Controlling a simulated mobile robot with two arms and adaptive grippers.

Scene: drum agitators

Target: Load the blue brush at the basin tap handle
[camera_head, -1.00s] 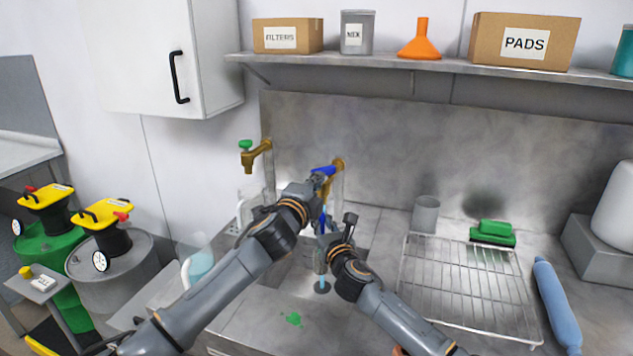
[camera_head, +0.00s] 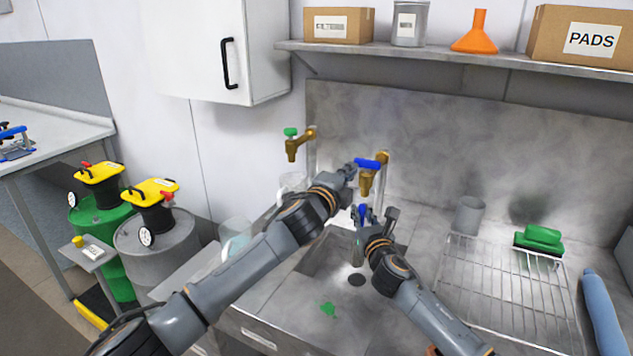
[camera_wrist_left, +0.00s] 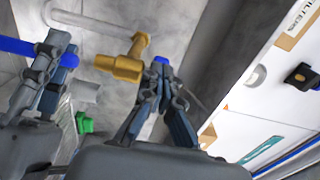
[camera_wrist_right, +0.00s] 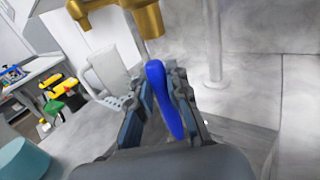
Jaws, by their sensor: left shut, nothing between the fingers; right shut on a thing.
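The blue brush (camera_wrist_right: 162,95) is in my right gripper (camera_wrist_right: 175,90), which is shut on it. In the head view, my right gripper (camera_head: 370,220) holds it over the basin (camera_head: 325,255), below the brass tap (camera_head: 366,183). The tap has a blue handle (camera_head: 368,163). My left gripper (camera_head: 350,171) is shut and empty, close to the left end of that handle. In the left wrist view, its fingertips (camera_wrist_left: 158,75) partly hide the blue handle (camera_wrist_left: 162,60), so I cannot tell whether they touch it. The brush also shows at the left of that view (camera_wrist_left: 20,45).
A second brass tap (camera_head: 298,145) with a green handle stands left. A clear jug (camera_head: 235,235) stands left of the basin. A shelf (camera_head: 450,62) runs above.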

